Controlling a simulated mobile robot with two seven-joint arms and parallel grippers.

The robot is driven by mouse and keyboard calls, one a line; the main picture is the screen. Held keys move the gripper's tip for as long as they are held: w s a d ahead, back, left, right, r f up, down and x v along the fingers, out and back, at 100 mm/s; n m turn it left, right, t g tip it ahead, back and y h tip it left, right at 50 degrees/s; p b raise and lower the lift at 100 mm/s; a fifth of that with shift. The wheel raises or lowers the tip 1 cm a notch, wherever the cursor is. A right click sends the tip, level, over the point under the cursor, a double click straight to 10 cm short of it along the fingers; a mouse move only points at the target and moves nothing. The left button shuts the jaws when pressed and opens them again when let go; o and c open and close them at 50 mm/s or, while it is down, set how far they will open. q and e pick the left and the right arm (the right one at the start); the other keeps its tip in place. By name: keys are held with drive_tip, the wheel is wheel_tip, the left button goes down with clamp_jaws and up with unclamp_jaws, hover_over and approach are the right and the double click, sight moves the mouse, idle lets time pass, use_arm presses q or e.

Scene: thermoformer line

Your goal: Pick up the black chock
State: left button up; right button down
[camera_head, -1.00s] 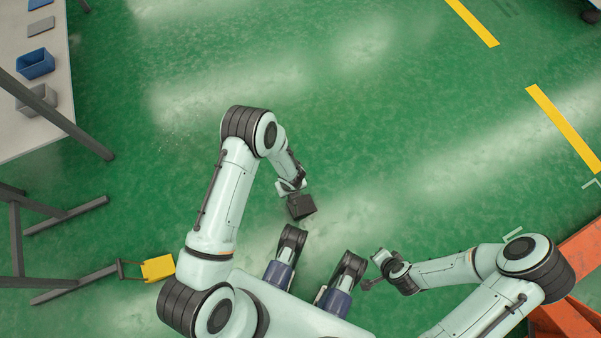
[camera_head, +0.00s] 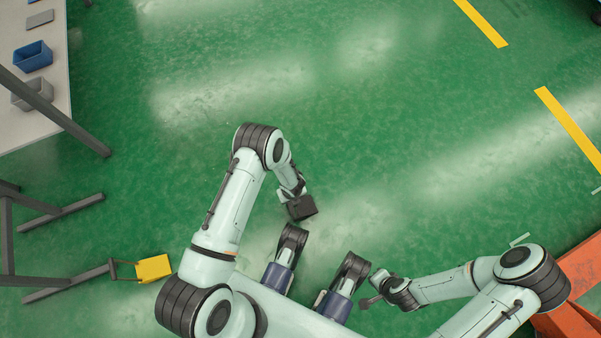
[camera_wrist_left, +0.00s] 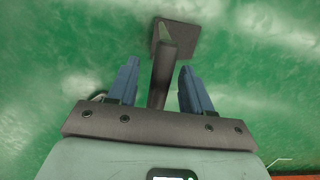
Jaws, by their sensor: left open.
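The black chock (camera_head: 302,208) is a dark block at the end of my left arm in the head view. In the left wrist view its square block (camera_wrist_left: 189,41) lies beyond the fingertips, and a dark bar (camera_wrist_left: 162,78) runs from it back between the fingers. My left gripper (camera_wrist_left: 156,76) is open, with a blue finger on each side of the bar and gaps visible. The left gripper (camera_head: 294,192) is partly hidden in the head view. My right gripper (camera_head: 370,291) is well to the right of the chock; its finger opening is unclear.
A yellow block (camera_head: 153,268) with a dark handle is on the floor at left, by a dark metal frame (camera_head: 62,285). A table (camera_head: 30,130) with bins is at upper left. An orange structure (camera_head: 580,275) is at right. The green floor ahead is clear.

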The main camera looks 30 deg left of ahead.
use_arm(q)
clamp_jaws()
drive_tip(key=shift+r, duration=0.1)
idle(1.2)
